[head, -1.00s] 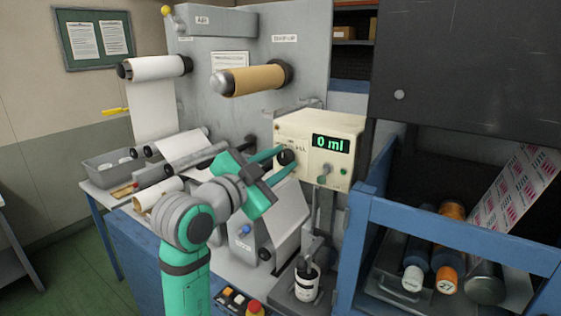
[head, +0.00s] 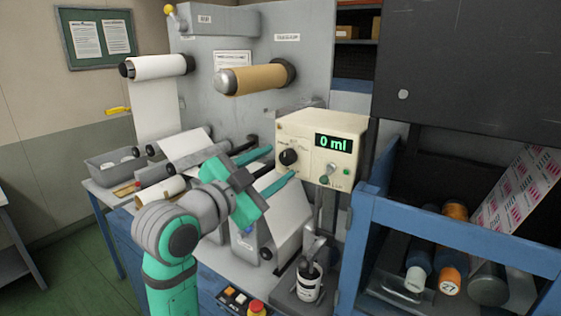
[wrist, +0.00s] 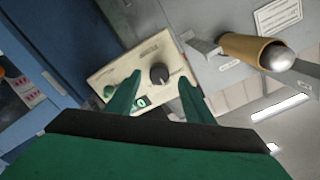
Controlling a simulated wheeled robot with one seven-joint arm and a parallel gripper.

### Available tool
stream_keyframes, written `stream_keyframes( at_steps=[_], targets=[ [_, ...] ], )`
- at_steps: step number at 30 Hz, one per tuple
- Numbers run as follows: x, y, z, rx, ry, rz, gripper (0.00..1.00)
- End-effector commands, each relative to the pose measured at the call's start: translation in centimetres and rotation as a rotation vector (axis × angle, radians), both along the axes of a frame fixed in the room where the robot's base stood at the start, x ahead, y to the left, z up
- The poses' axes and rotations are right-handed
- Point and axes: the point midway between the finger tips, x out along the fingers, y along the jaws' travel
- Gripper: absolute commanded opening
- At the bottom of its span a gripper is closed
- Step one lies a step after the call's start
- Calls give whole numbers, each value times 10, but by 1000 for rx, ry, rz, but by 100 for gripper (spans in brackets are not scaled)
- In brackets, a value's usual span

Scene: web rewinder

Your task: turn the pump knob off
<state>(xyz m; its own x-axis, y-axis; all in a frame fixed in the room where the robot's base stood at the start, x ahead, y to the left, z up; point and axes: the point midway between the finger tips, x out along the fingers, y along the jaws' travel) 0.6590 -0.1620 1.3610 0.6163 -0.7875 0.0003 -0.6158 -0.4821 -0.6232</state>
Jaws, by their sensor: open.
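The pump is a cream box (head: 312,133) with a green "0 ml" display (head: 333,142). Its round black knob (head: 289,157) is on the left of the front face; the knob's pointer is too small to read. My gripper (head: 281,164) is open and empty, with its fingertips just left of the knob, one above and one below its level. In the wrist view, the knob (wrist: 159,74) appears between the two spread fingers of my gripper (wrist: 160,79), with a gap on both sides. The display is partly hidden there by a finger.
A small lever switch (head: 325,180) and a green button (head: 347,172) are on the pump face. A brown roll (head: 255,79) sticks out above the pump at left. A blue frame (head: 455,236) stands close on the right. A dark bottle (head: 309,283) stands below the pump.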

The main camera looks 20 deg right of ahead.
Motion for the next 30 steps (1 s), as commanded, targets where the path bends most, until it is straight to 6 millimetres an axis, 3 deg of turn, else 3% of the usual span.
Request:
stream_keyframes(
  at_steps=[6,12,26,30],
  targets=[
    [-24,36,1,0,-2,7,48],
    [-40,54,0,-1,-1,3,48],
    [-45,58,0,-2,1,-1,48],
    [-39,60,-12,-40,24,15,48]
  ],
)
